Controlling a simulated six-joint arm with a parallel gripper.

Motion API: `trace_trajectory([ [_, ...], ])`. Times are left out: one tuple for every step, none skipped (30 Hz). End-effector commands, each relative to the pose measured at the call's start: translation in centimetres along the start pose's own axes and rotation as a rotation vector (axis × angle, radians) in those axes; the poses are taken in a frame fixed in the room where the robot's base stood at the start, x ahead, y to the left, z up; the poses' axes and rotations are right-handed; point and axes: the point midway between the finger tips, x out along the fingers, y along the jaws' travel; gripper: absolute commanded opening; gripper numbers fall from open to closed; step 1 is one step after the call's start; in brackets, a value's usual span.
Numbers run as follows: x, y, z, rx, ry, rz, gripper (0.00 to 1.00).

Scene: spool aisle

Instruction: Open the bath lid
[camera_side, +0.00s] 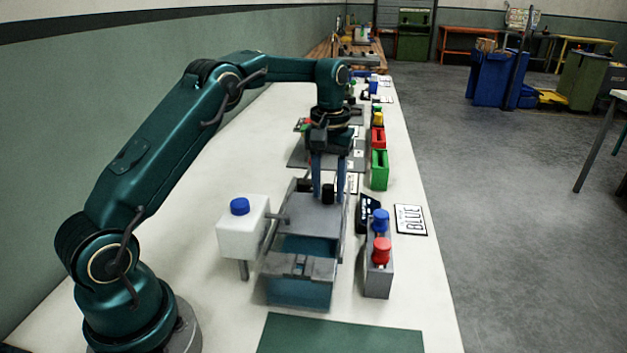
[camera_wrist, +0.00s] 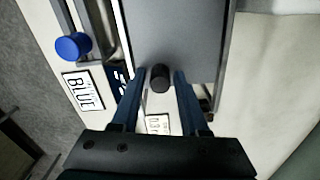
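The bath (camera_side: 298,292) is a teal box with grey rails in the side view. Its flat grey lid (camera_side: 305,216) lies toward the far end, and the teal inside shows in a gap in front of it. A black knob (camera_side: 327,194) stands on the lid; it also shows in the wrist view (camera_wrist: 160,78). My gripper (camera_side: 328,190) points down over the lid, with its blue fingers on either side of the knob. In the wrist view the gripper (camera_wrist: 160,80) has narrow gaps between fingers and knob, so it looks open around it.
A white tank with a blue cap (camera_side: 239,240) stands close left of the bath. A grey block with blue and red knobs (camera_side: 378,268) stands right, beside a BLUE sign (camera_side: 410,220). A green box (camera_side: 379,170) stands farther back. A green mat (camera_side: 340,338) lies in front.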

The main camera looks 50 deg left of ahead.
Motion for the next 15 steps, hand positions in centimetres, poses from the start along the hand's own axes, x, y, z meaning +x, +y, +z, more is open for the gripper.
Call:
trace_trajectory([
  [0.0,0.0,0.0,0.000,-0.002,-0.001,0.44],
  [0.0,0.0,0.0,0.000,-0.002,-0.001,0.44],
  [-0.1,0.0,0.0,0.000,-0.001,-0.001,0.44],
  [-0.3,0.0,0.0,0.000,-0.001,-0.001,0.44],
  [-0.5,0.0,0.0,0.000,-0.001,0.000,0.44],
  [-0.8,0.0,-0.1,0.000,0.001,0.000,0.44],
  [-1.1,0.0,-0.1,0.000,0.001,0.000,0.44],
  [-1.4,0.0,-0.1,0.000,0.002,0.001,0.44],
  [-2.0,0.0,-0.1,0.000,0.003,0.001,0.44],
  [-2.4,0.0,-0.1,0.000,0.003,0.001,0.44],
  [-2.8,0.0,-0.1,0.000,0.004,0.001,0.44],
  [-3.1,0.0,-0.1,0.000,0.002,0.001,0.44],
  [-3.3,0.0,-0.1,0.000,0.003,0.001,0.44],
  [-3.5,0.0,-0.1,0.000,0.002,0.001,0.44],
  [-3.8,0.0,-0.1,0.000,0.002,0.001,0.44],
])
